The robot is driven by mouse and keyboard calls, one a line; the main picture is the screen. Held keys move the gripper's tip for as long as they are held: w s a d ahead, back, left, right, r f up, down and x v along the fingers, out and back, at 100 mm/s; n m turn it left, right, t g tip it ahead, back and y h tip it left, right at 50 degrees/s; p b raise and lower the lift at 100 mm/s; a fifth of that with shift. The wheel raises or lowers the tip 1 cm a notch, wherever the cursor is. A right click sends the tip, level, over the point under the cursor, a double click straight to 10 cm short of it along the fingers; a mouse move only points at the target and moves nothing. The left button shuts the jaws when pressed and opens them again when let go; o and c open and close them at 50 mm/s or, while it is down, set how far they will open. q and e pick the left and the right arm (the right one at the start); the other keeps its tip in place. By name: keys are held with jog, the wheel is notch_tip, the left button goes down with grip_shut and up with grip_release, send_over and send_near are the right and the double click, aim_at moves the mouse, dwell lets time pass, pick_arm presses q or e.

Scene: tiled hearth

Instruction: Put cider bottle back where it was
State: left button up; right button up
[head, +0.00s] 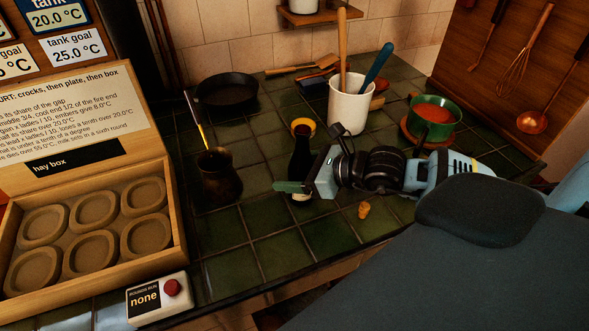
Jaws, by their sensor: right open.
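The dark cider bottle (300,153) stands upright on the green tiled top, near the middle of the head view. My right gripper (304,185) reaches in from the right, low beside the bottle. It is open, with its fingers at the bottle's lower part. They hide some of the bottle, and I cannot tell whether they touch it. A small cork-like piece (363,210) lies on the tiles below my right wrist. My left gripper is not in view.
A copper pot (219,176) with a long handle stands left of the bottle, and a yellow-rimmed bowl (311,124) behind it. A white utensil crock (350,105), green pot (434,116) and black pan (227,90) stand farther back. The hay box (177,235) is left. Front tiles are clear.

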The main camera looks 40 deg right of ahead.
jog(key=shift+r, duration=0.2)
jog(key=shift+v, duration=1.55)
jog(key=shift+s+d+p, duration=0.55)
jog(key=shift+s+d, duration=0.1)
jog(key=shift+s, duration=0.5)
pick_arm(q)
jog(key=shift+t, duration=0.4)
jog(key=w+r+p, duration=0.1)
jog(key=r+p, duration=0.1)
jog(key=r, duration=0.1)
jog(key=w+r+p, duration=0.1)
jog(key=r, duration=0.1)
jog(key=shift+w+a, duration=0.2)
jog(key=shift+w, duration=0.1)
pick_arm(e)
send_near(308, 170)
jog(key=shift+w+d+f, duration=0.25)
jog(key=shift+w+f, duration=0.85)
jog(key=shift+f, duration=0.05)
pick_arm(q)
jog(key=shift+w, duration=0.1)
